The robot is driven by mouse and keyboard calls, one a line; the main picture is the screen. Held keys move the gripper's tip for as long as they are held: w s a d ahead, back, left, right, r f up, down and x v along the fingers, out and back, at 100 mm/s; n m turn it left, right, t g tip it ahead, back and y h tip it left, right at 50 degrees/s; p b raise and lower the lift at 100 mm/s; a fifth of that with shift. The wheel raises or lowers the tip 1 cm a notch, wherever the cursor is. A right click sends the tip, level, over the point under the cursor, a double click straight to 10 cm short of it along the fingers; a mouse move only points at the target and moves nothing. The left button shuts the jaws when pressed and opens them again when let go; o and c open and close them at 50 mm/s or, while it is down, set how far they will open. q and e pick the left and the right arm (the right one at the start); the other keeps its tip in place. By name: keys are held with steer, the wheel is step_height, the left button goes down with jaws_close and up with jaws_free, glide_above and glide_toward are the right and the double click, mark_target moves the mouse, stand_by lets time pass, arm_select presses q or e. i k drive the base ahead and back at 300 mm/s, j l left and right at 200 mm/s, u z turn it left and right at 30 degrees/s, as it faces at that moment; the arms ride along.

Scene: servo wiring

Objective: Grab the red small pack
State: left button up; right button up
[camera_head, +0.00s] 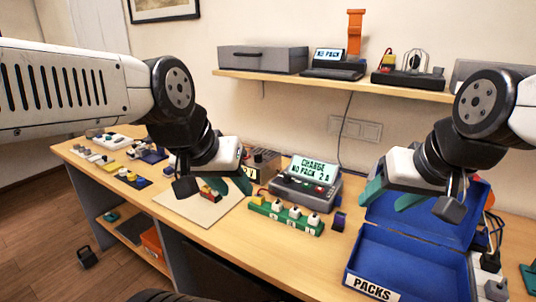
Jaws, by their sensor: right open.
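A small red and yellow pack (210,194) shows between the fingers of my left gripper (214,187), over or on the beige mat (176,208). The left fingers stand apart, with visible gaps on either side of the pack; the gripper body hides part of it. My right gripper (411,200) is open and empty, above the back left part of the blue box labelled PACKS (372,287). Another red and yellow item (388,60) sits in a black holder on the shelf.
Several small parts lie at the table's left. A shelf (330,84) with devices runs along the wall. The blue box's lid is open.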

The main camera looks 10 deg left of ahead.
mark_target(206, 192)
steer(key=i+j+u, duration=0.1)
steer(key=j+u, duration=0.25)
steer(key=i+j+u, duration=0.15)
steer(key=j+u, duration=0.15)
steer(key=i+j+u, duration=0.15)
steer(key=u, duration=0.2)
steer(key=j, duration=0.1)
